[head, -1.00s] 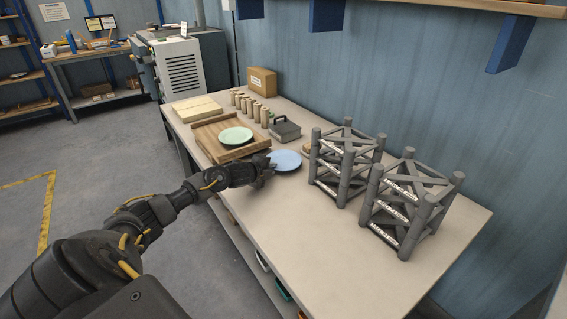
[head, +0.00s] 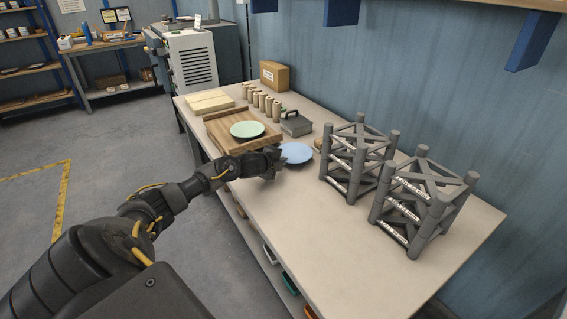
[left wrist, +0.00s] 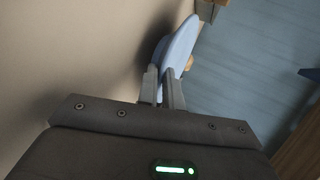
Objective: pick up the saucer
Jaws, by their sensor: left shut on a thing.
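A pale green plate (head: 247,130) sits on the wooden board (head: 222,134). My right gripper is not in view.
Two grey rack frames (head: 357,158) (head: 424,206) stand to the right on the table (head: 330,235). A grey lidded box (head: 296,124), several wooden cylinders (head: 262,102) and a cardboard box (head: 274,76) stand behind. The front of the table is clear.

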